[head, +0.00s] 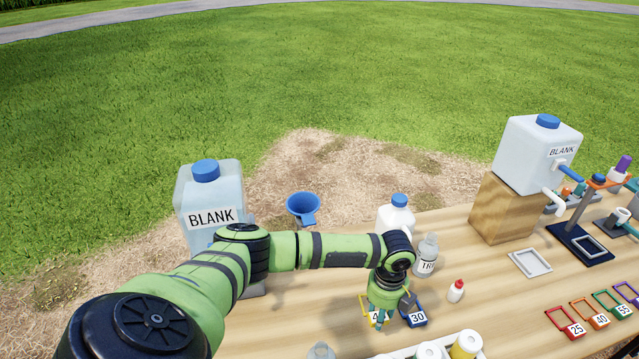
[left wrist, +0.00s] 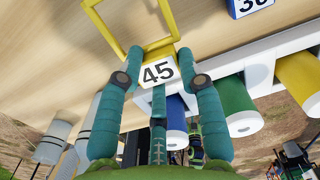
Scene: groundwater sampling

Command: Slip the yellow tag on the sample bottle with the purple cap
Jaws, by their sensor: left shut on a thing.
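The yellow tag (left wrist: 133,52) is an open square frame with a white plate marked 45. My left gripper (left wrist: 158,72) is shut on it at the plate, which lies between the fingertips. In the head view the left gripper (head: 384,300) points down at the table and hides most of the yellow tag (head: 367,312). My right gripper is not in view.
A blue tag (head: 417,320) marked 30 lies right beside the gripper. A clear bottle (head: 426,255) and a small red-capped bottle (head: 456,291) stand near. Capped bottles in a rack (head: 405,353) are in front. A wooden block (head: 503,210) carries a BLANK jug; more tags (head: 575,327) lie right.

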